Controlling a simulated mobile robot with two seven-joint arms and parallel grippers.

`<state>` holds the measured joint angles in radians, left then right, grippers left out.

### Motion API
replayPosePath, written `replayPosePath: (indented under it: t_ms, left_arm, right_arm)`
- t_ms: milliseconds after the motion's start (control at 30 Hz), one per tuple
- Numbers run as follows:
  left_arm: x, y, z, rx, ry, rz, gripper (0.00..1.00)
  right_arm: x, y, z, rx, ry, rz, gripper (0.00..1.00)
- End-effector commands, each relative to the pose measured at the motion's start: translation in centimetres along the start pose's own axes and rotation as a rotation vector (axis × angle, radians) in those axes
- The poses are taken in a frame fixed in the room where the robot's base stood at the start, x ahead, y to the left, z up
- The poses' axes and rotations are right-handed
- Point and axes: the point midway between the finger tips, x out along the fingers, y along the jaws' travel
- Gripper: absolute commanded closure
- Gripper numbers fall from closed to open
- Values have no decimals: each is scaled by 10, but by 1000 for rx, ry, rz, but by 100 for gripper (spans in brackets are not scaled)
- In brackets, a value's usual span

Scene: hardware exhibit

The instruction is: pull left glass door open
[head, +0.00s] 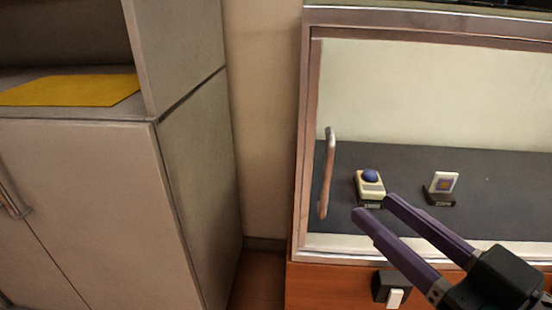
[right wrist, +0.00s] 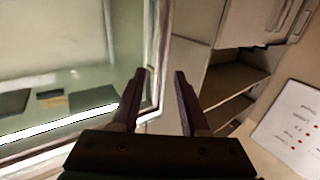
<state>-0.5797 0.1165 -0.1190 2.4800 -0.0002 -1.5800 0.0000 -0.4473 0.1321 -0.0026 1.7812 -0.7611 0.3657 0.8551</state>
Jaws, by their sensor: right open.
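The left glass door (head: 420,90) is a framed pane on a display case and looks shut. Its upright metal handle (head: 325,175) is near the pane's left edge. My right gripper (head: 374,205) comes in from the lower right, its two purple fingers apart and empty. In the head view its tips show to the right of the handle's lower end, apart from it. In the right wrist view the open fingers (right wrist: 160,74) point toward a pale upright edge (right wrist: 160,45); I cannot tell if that is frame or handle. My left gripper is out of view.
Behind the glass, a beige device with a blue ball (head: 370,187) and a small framed piece (head: 441,188) stand on a dark shelf. A grey cabinet (head: 195,190) stands left, with a narrow gap between. A small black-and-white fixture (head: 391,290) is on the wooden base.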

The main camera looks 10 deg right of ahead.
Motion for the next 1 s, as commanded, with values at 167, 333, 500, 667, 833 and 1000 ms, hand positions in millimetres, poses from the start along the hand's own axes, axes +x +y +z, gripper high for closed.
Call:
replayPosePath:
  t_ms: [167, 333, 500, 667, 833, 1000]
  left_arm:
    - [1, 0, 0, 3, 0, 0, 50]
    - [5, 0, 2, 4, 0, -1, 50]
    - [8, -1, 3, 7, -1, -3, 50]
    - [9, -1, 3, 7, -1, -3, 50]
    - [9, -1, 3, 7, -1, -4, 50]
    - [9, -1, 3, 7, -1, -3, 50]
  right_arm:
    - [28, 0, -2, -2, 5, -1, 55]
    - [61, 0, -2, -1, 4, 0, 55]
    - [84, 0, -1, -1, 2, 1, 55]
    - [94, 0, -2, -1, 1, 1, 55]
    - [95, 0, -2, -1, 0, 1, 55]
    - [95, 0, -2, -1, 0, 1, 63]
